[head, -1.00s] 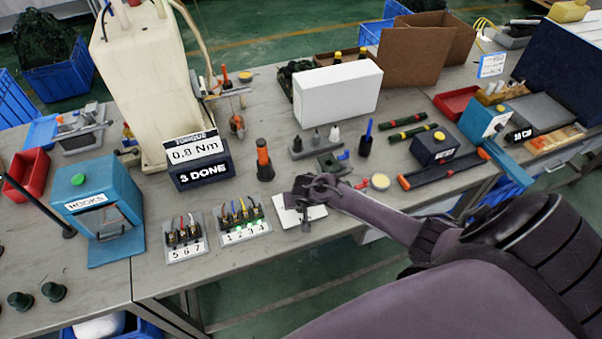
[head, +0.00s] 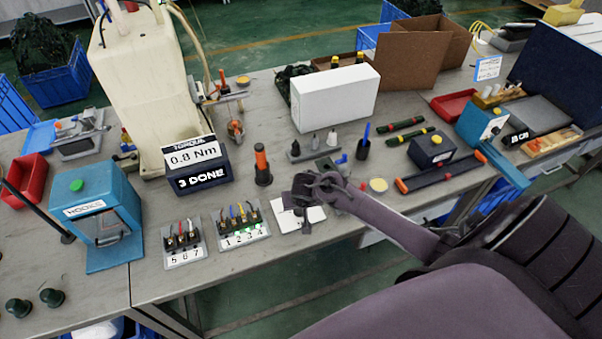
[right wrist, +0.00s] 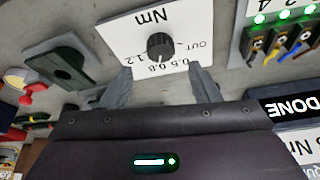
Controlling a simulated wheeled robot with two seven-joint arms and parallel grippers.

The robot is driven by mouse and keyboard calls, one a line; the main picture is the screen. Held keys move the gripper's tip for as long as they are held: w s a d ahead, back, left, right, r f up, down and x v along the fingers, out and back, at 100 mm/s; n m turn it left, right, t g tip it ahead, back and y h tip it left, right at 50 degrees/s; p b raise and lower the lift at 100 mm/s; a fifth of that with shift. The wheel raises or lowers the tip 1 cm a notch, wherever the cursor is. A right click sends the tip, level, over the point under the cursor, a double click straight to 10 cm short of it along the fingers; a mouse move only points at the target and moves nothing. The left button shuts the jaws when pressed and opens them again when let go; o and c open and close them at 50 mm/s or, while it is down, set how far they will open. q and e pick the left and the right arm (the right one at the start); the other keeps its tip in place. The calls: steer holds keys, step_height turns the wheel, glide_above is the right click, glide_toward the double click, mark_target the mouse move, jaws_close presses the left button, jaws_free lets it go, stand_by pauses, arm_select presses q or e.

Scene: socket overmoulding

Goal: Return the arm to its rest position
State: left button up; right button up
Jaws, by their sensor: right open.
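My right arm reaches in from the lower right in the head view. Its gripper (head: 305,203) is over the white dial plate (head: 314,215) near the table's front edge. In the right wrist view the two fingers of the gripper (right wrist: 158,88) are apart with nothing between them. The dial plate (right wrist: 190,30) with its black knob (right wrist: 159,46) lies just beyond the fingertips. I cannot tell how much height separates the fingertips from the plate. My left gripper is not in view.
The terminal blocks marked 1 2 3 4 (head: 241,226) and 5 6 7 (head: 183,243) sit left of the gripper. The torque display (head: 193,165) reads 0.8 Nm and 3 DONE. A white box (head: 335,98), a dark blue box (head: 432,148) and a black-and-orange driver (head: 262,166) stand around it.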

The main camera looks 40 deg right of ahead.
steer(key=shift+v, duration=1.15)
